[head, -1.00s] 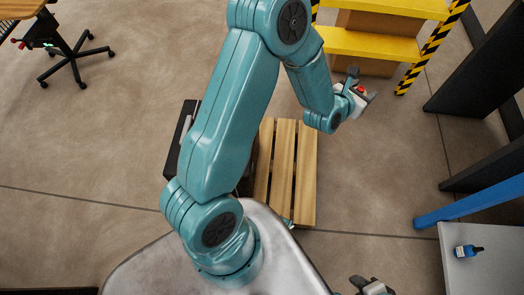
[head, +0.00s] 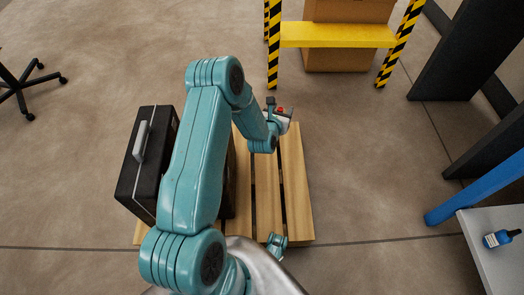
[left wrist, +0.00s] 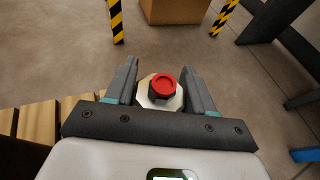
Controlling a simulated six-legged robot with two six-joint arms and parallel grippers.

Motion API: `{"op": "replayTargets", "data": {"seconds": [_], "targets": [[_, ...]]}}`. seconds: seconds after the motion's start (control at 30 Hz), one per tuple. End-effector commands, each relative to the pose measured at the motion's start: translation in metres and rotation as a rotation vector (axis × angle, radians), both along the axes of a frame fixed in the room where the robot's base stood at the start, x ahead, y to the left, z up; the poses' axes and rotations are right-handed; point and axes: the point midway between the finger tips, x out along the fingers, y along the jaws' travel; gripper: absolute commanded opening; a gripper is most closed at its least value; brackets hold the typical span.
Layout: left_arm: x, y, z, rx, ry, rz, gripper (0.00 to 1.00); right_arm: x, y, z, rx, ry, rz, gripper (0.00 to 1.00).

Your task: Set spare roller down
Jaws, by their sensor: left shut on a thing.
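My left gripper (head: 281,108) is above the far end of a wooden pallet (head: 296,190). It also shows in the left wrist view (left wrist: 160,75), with its two fingers on either side of the spare roller (left wrist: 146,98). The roller's lower part is hidden.
A black case (head: 145,170) with a grey handle stands at the pallet's left. A yellow shelf (head: 338,34) with striped posts and cardboard boxes is beyond. A grey table (head: 490,255) with a blue bottle (head: 500,238) is at right. Floor between pallet and shelf is clear.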

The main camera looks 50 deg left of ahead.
Motion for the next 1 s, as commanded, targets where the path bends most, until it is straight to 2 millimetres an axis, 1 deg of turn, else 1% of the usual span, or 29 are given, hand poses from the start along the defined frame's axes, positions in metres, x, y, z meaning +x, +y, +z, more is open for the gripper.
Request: {"op": "replayTargets", "data": {"seconds": [0.03, 0.1, 0.17, 0.3, 0.4, 0.5, 0.73, 0.9, 1.0], "targets": [[-0.001, 0.000, -0.019, -0.001, 0.003, 0.000, 0.00, 0.001, -0.001, -0.010, 0.000, -0.001, -0.005, 0.43], [0.000, 0.000, -0.041, -0.001, 0.003, 0.001, 0.00, 0.002, -0.002, -0.018, -0.002, -0.005, -0.010, 0.43], [0.000, 0.000, -0.058, -0.001, 0.002, 0.001, 0.00, 0.004, -0.004, -0.025, -0.003, -0.008, -0.015, 0.43], [0.000, 0.000, -0.098, 0.000, 0.001, 0.000, 0.00, 0.018, -0.006, -0.042, -0.011, -0.054, -0.019, 0.43], [0.000, 0.000, -0.121, 0.001, -0.001, 0.001, 0.00, 0.025, -0.007, -0.052, -0.016, -0.079, -0.021, 0.43], [0.000, 0.000, -0.135, 0.001, -0.002, 0.000, 0.00, 0.031, -0.008, -0.058, -0.020, -0.101, -0.025, 0.43], [0.000, 0.000, -0.151, 0.001, -0.002, 0.000, 0.00, 0.038, -0.010, -0.064, -0.024, -0.121, -0.027, 0.43], [0.000, 0.000, -0.180, 0.000, 0.000, 0.000, 0.00, 0.047, -0.011, -0.079, -0.030, -0.152, -0.032, 0.43], [0.001, 0.000, -0.187, 0.001, -0.002, 0.000, 0.00, 0.050, -0.012, -0.081, -0.032, -0.165, -0.033, 0.43]]}}
